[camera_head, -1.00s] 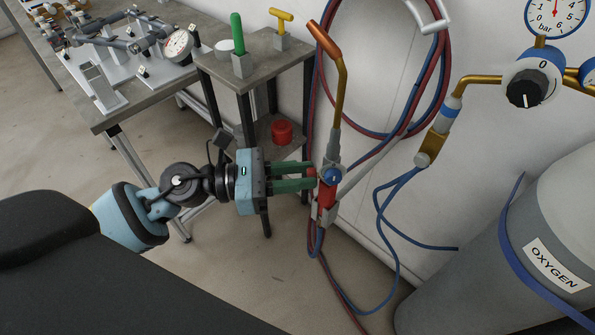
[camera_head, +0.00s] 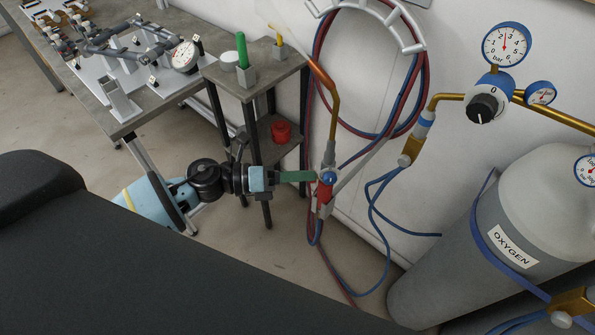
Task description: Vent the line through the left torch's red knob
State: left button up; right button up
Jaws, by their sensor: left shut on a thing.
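The knob itself is hidden by the fingers. My right gripper is not in view.
Red and blue hoses (camera_head: 425,85) hang coiled on a wall holder. A grey oxygen cylinder (camera_head: 450,250) with a regulator and gauge (camera_head: 506,45) stands at right. A small stand (camera_head: 282,72) with a green-handled tool (camera_head: 242,48) and a red pot (camera_head: 281,131) is behind my gripper.

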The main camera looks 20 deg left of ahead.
pick_arm(q)
jog(key=shift+n+g+p, duration=0.3)
jog(key=shift+n+p, duration=0.5)
jog(key=shift+n, duration=0.8)
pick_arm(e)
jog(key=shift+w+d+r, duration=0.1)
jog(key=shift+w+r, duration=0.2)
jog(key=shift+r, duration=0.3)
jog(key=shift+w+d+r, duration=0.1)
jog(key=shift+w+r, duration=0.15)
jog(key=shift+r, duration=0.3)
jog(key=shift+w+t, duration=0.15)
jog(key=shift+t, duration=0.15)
pick_arm(q)
jog(key=o, duration=1)
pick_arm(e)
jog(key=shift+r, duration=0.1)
pick_arm(q)
jog(key=b+v, duration=0.1)
jog(key=v, duration=0.6)
jog(key=shift+s+a, duration=0.15)
jog(key=shift+a, duration=0.25)
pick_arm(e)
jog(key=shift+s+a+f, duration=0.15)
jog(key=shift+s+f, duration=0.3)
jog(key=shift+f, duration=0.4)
pick_arm(q)
jog(key=shift+f, duration=0.1)
